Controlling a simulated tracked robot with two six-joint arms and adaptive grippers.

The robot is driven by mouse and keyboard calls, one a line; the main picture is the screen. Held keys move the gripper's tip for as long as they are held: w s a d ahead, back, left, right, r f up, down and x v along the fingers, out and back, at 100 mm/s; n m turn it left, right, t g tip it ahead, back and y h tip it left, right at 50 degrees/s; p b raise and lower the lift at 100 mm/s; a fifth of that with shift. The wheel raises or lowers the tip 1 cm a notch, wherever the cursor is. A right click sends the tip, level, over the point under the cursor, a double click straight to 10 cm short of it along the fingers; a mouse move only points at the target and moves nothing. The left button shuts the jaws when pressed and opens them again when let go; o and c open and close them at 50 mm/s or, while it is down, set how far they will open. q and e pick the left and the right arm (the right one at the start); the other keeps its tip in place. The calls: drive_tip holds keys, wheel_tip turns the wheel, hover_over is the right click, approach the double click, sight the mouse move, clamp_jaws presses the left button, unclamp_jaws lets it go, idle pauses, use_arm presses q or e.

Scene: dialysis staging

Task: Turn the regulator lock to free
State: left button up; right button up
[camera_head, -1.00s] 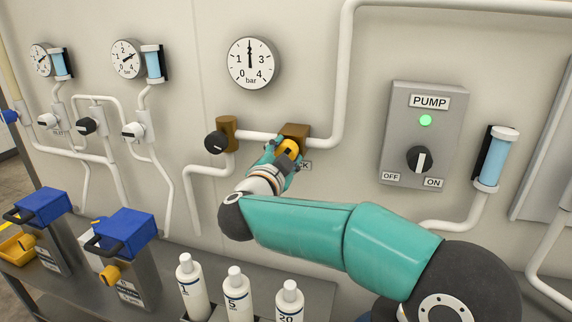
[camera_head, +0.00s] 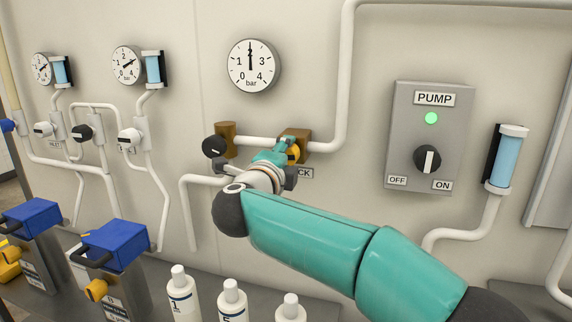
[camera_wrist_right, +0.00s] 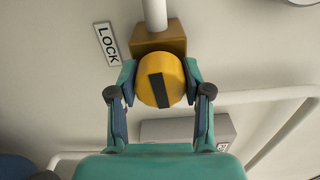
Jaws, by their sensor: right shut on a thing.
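The regulator lock is a round yellow knob (camera_head: 294,153) on a brown block (camera_head: 303,142) in the pipe. In the right wrist view the knob (camera_wrist_right: 170,66) shows a black bar across its face, nearly upright in that picture. My right gripper (camera_head: 286,155) is shut on the knob, with one finger against each side (camera_wrist_right: 160,82). The LOCK label (camera_wrist_right: 107,44) lies beside the knob; in the head view it (camera_head: 304,173) is partly hidden by my gripper. No FREE label can be seen. My left gripper is not in view.
A black knob (camera_head: 214,147) on a second brown block is left of the lock. A gauge (camera_head: 252,66) reading about 2 bar hangs above. The pump box (camera_head: 429,140), with a green light, is at right. White bottles (camera_head: 232,302) and blue-topped units (camera_head: 118,240) stand below.

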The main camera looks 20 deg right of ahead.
drive_tip(key=shift+f+m+b, duration=0.3)
drive_tip(key=shift+f+m, duration=0.05)
drive_tip(key=shift+m, duration=0.25)
drive_tip(key=o, duration=1)
drive_tip(key=shift+c, duration=0.2)
drive_tip(key=shift+o, duration=1)
drive_tip(key=shift+s+d, duration=0.1)
drive_tip(key=shift+r, duration=0.15)
drive_tip(key=shift+r, duration=0.1)
drive_tip(key=v, duration=1.2)
